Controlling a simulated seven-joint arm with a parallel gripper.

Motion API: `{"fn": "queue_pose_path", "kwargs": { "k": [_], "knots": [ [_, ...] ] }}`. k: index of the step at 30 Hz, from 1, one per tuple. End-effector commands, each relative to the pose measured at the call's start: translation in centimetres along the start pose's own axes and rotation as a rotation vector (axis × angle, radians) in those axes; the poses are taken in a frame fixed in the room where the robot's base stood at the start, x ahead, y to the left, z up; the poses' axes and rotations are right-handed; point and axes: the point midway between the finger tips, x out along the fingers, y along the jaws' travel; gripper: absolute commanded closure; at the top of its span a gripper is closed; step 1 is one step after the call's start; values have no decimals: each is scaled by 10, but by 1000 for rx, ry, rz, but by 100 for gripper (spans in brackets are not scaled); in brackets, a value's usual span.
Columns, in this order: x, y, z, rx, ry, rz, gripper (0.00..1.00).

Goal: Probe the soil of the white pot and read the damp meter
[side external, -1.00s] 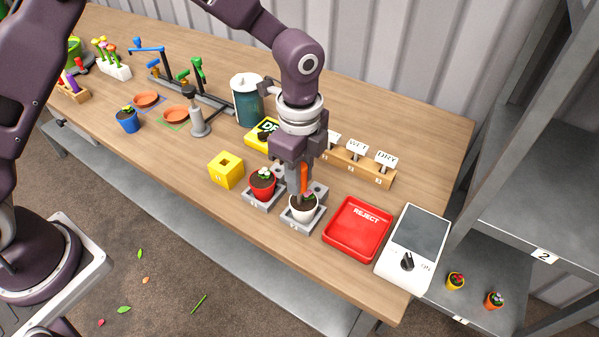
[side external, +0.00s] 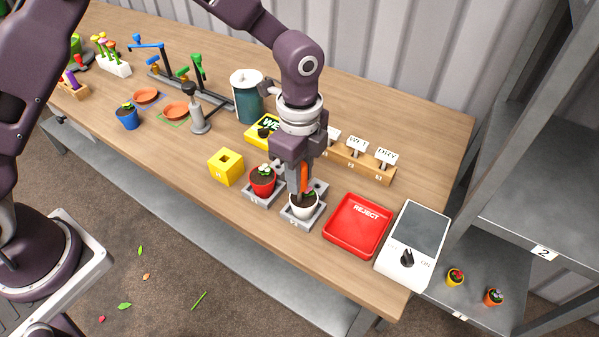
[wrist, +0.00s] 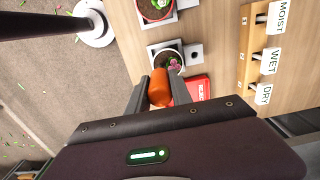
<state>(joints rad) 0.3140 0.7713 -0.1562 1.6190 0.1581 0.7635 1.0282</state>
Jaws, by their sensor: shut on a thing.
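The white pot (side external: 303,211) stands in a grey holder near the table's front edge, with dark soil and a small plant. My gripper (side external: 304,188) is shut on the orange-handled probe (side external: 304,174) and holds it upright over the pot. The orange handle also shows between the fingers in the wrist view (wrist: 160,88). The probe's lower end is hidden by the fingers, but it appears to be in the soil.
A red pot (side external: 262,186) sits in a holder just left of the white pot. A red REJECT tray (side external: 357,226) and a white switch box (side external: 414,244) lie to the right. A wooden rack (side external: 362,166) with label tags and a yellow holed block (side external: 226,167) are nearby.

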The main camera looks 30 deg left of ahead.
Motion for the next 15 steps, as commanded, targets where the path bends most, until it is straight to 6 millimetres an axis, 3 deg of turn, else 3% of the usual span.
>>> {"fn": "queue_pose_path", "kwargs": {
  "k": [8, 15],
  "knots": [
    [0, 0, 0, 0, -1, 0, 100],
    [-24, -1, 0, 0, 1, -2, 100]
  ]
}}
